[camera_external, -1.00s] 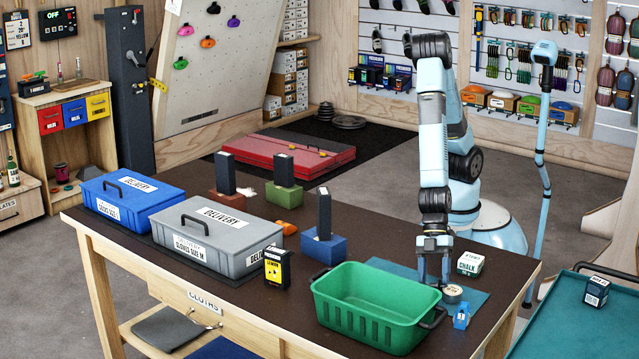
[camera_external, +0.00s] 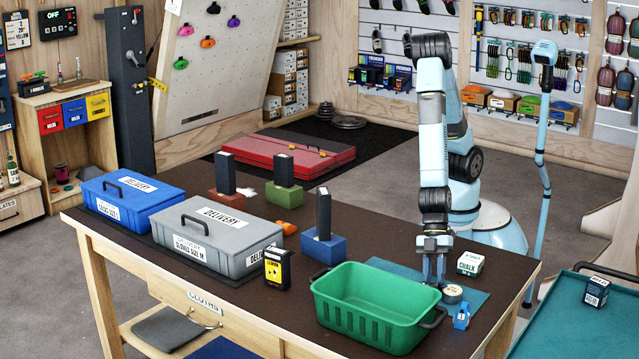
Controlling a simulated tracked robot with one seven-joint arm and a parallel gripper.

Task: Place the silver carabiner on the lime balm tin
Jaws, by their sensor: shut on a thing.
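My gripper (camera_external: 434,280) points straight down at the table's right side, behind the far right rim of the green bin. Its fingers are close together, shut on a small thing. I take this to be the silver carabiner, though it is too small and hidden to make out. A small round tin (camera_external: 452,293) with a pale lid, which looks like the balm tin, stands just right of and nearer than my fingertips. Its lid looks bare, and its lime colour cannot be made out.
The green bin (camera_external: 365,318) stands close on the left. A small blue tagged item (camera_external: 461,316) stands in front of the tin. The yellow-black box (camera_external: 277,268) is farther left.

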